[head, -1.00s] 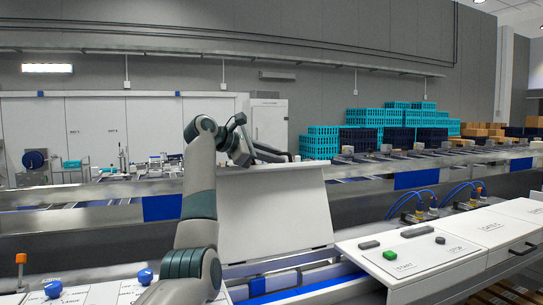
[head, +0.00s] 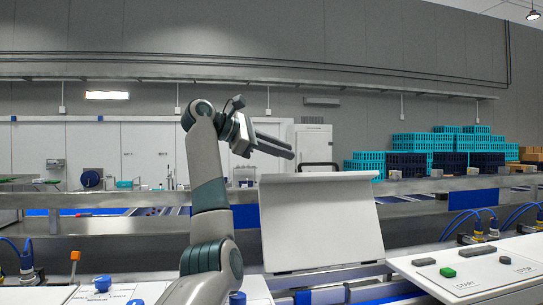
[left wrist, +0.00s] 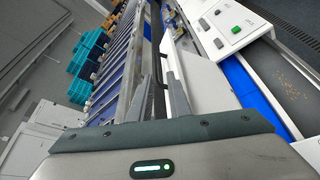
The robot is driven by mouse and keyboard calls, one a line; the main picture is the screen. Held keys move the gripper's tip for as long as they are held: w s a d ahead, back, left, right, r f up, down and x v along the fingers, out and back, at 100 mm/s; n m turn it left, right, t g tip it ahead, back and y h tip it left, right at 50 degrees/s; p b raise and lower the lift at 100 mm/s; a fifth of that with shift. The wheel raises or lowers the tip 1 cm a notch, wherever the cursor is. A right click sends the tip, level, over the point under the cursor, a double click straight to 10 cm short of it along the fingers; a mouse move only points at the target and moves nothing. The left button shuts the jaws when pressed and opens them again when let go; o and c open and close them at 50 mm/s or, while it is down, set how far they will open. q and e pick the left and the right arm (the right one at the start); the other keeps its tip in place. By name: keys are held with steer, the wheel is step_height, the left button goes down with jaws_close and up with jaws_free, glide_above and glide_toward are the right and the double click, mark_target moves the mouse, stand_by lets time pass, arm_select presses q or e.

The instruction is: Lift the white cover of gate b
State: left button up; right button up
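The white cover (head: 320,225) stands raised, leaning slightly back, right of my left arm in the head view. A dark handle (head: 318,165) shows at its top edge. My left gripper (head: 292,150) is above and left of the handle, apart from the cover, with its fingers pointing right. In the left wrist view, the two fingers (left wrist: 159,65) have a gap between them and nothing held. The dark handle and the white cover (left wrist: 205,75) show beyond them. I cannot read any gate letter on the cover. My right gripper is not in view.
A white control panel (head: 480,268) with a green button (head: 447,272) is at the right. Blue knobs (head: 102,283) are at the lower left. A steel rail (head: 420,186) runs behind the cover. Teal crates (head: 411,141) are stacked at the back right.

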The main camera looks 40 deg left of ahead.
arm_select(q)
steer(key=v, duration=0.3)
steer(key=shift+s+b, duration=0.15)
steer(key=shift+b, duration=0.25)
stand_by(0.4)
